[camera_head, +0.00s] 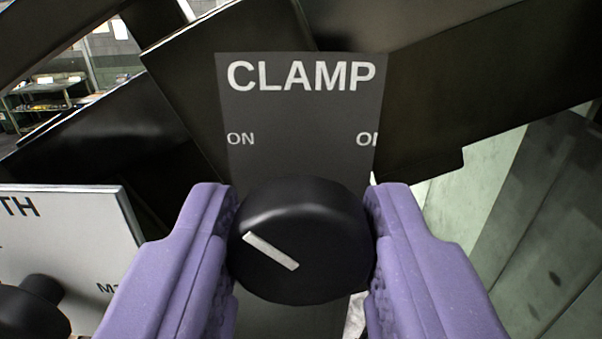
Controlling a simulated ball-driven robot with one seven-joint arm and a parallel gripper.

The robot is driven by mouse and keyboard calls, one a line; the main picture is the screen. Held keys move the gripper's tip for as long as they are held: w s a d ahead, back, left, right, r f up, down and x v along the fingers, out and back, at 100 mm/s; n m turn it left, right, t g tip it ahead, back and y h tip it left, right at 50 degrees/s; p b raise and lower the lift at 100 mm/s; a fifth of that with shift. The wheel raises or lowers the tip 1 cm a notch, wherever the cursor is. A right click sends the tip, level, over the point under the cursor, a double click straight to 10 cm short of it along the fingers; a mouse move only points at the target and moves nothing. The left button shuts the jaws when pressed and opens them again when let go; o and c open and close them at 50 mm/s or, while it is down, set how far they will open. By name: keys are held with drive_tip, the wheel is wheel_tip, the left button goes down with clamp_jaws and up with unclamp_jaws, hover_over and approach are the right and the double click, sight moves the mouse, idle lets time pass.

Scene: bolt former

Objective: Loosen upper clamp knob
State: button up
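The black round clamp knob (305,215) sits at the centre, below a dark grey plate (300,120) reading "CLAMP". Its white pointer line slants to the upper left, towards the "ON" mark. The right-hand mark is cut off and shows only "O" and part of a letter. My gripper (301,240) has one purple finger on each side of the knob. Both ribbed inner pads appear to touch the knob's sides. The knob's shaft is hidden behind it.
A white panel (75,240) with another black knob (32,310) stands at the lower left, beside my left finger. Dark metal plates (490,80) cross behind the clamp plate. A pale green surface (540,220) lies on the right. A workbench (50,85) shows far back at upper left.

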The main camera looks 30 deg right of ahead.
clamp_jaws()
drive_tip(key=m+p, duration=0.2)
drive_tip(key=m, duration=0.3)
drive_tip(key=m+p, duration=0.1)
drive_tip(key=m, duration=0.3)
drive_tip(key=shift+r, duration=0.1)
drive_tip(key=shift+m, duration=1.1)
drive_tip(key=o, duration=0.9)
unclamp_jaws()
drive_tip(key=shift+s, duration=0.1)
drive_tip(key=p+v, duration=0.2)
drive_tip(key=v, duration=0.6)
